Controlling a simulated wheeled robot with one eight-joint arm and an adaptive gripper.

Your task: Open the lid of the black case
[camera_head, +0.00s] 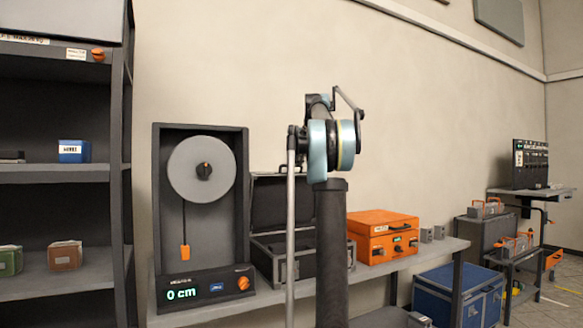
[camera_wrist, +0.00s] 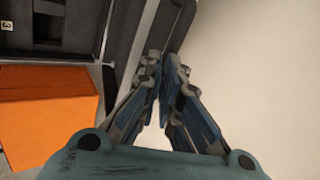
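The black case (camera_head: 270,262) stands on the bench in the head view, partly hidden behind my arm. Its lid (camera_head: 268,205) is up, standing roughly upright near the wall, and the dark inside shows. In the wrist view the lid's edge (camera_wrist: 128,30) runs beside the open case interior (camera_wrist: 62,25). My gripper (camera_wrist: 163,62) has its fingertips together, close to the lid. I see nothing held between them, and I cannot tell whether they touch the lid. In the head view my arm hides the gripper.
An orange case (camera_head: 383,236) stands just right of the black case and also shows in the wrist view (camera_wrist: 45,115). A dial unit (camera_head: 203,215) reading 0 cm stands to the left. A blue crate (camera_head: 455,296) is below the bench's right end. The wall is close behind.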

